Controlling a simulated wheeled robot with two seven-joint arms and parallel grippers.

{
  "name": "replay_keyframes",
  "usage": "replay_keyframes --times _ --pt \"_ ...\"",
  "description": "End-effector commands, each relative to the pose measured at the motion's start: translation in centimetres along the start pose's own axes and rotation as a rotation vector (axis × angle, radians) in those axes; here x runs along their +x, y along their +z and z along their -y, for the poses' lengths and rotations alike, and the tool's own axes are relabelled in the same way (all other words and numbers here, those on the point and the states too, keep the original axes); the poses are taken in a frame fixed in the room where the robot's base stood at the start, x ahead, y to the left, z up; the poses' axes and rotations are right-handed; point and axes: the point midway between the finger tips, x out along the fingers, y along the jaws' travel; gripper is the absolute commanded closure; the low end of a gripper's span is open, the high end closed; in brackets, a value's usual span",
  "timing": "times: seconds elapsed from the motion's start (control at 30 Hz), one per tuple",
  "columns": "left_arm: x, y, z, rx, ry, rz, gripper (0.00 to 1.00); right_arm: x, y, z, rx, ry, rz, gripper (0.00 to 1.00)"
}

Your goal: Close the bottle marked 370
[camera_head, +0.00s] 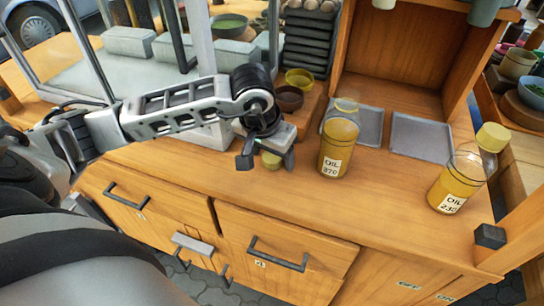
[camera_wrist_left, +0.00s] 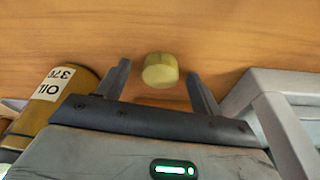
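The bottle marked OIL 370 (camera_head: 337,148) stands upright on the wooden counter, holding yellow oil. Its clear neck shows no cap on it. It also shows at the left edge of the left wrist view (camera_wrist_left: 52,100). A small yellow-green cap (camera_head: 271,160) lies on the counter left of the bottle. My left gripper (camera_head: 266,158) is open, pointing down at the cap. In the left wrist view the cap (camera_wrist_left: 160,71) appears between the two fingertips, with a gap on each side. My right gripper is not in view.
A second oil bottle (camera_head: 463,178) with its yellow cap on stands at the right. Two grey trays lie behind, one here (camera_head: 421,138). Small bowls (camera_head: 289,98) and a metal frame stand near my left arm. A dark block (camera_head: 490,236) sits at the right front edge.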

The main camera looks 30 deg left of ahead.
Motion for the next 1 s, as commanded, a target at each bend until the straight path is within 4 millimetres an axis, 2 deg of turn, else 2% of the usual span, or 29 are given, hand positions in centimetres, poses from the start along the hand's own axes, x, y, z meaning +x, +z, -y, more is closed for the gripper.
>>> replay_keyframes --times 0.03,0.13,0.17,0.5,0.67,0.87,1.0 --pt "0.0 0.0 0.0 0.000 0.000 0.000 0.47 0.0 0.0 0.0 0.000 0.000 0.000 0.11" --pt "0.0 0.0 0.0 0.000 0.000 0.000 0.75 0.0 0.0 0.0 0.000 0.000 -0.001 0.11" --pt "0.0 0.0 0.0 0.000 0.000 0.000 0.80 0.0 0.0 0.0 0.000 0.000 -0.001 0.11" --pt "-0.1 0.0 0.0 0.000 0.000 -0.001 0.80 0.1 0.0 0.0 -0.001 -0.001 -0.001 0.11" --pt "-0.7 -0.3 0.0 -0.001 0.001 -0.002 0.80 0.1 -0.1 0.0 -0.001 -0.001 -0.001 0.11" --pt "-3.6 -0.9 -0.1 0.002 0.001 -0.007 0.80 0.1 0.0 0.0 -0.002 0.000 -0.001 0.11" --pt "-7.5 0.8 -1.1 0.005 0.001 -0.011 0.80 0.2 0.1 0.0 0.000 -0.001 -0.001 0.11"
